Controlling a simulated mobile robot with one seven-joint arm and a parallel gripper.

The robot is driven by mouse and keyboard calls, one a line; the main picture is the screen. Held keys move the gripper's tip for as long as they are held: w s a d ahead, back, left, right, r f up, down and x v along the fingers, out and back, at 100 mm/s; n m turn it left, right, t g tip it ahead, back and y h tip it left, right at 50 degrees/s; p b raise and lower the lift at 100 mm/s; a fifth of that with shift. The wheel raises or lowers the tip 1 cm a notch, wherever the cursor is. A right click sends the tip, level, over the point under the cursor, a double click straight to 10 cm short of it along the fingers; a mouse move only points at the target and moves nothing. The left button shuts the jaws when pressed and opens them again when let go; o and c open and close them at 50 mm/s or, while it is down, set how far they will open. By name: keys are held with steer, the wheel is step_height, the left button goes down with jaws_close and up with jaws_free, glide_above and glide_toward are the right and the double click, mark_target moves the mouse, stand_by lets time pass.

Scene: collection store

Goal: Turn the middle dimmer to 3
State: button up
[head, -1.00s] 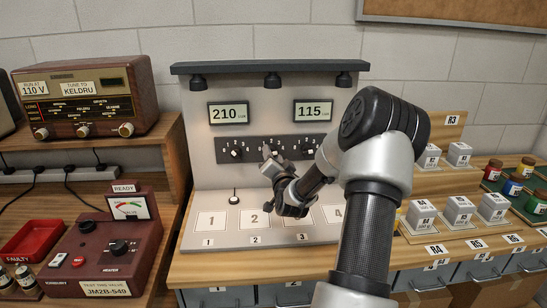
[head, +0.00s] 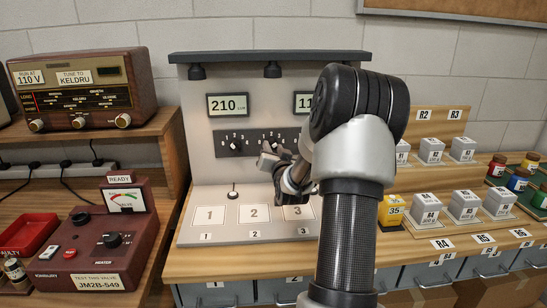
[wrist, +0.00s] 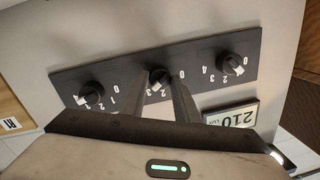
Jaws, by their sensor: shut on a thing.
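The dimmer panel (head: 222,143) is a dark strip with several knobs on the grey stand. My gripper (head: 268,156) is at the middle dimmer, which it mostly hides in the head view. In the wrist view the middle dimmer (wrist: 158,76) sits between the fingertips of my gripper (wrist: 163,88), which is shut on it. Its white pointer faces down near the figure 3; the fingers hide part of the scale. The left dimmer (head: 235,146) also shows in the wrist view (wrist: 228,62). The right dimmer (wrist: 92,92) is free.
The left display (head: 228,104) reads 210; my arm partly covers the right one (head: 303,103). Numbered pads (head: 209,216) and a small toggle (head: 233,192) lie below. A red meter box (head: 95,252) and radio (head: 85,88) stand left; grey blocks (head: 465,205) stand right.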

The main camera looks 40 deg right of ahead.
steer(key=shift+n+b, duration=1.35)
steer(key=shift+n, duration=0.15)
steer(key=o, duration=1)
steer(key=shift+r, duration=0.1)
steer(key=shift+o, duration=0.2)
steer(key=v, duration=1.7)
steer(key=shift+s+a+r+p, duration=0.15)
steer(key=shift+s+p, duration=0.05)
steer(key=shift+p, duration=0.25)
steer(key=shift+w, duration=0.1)
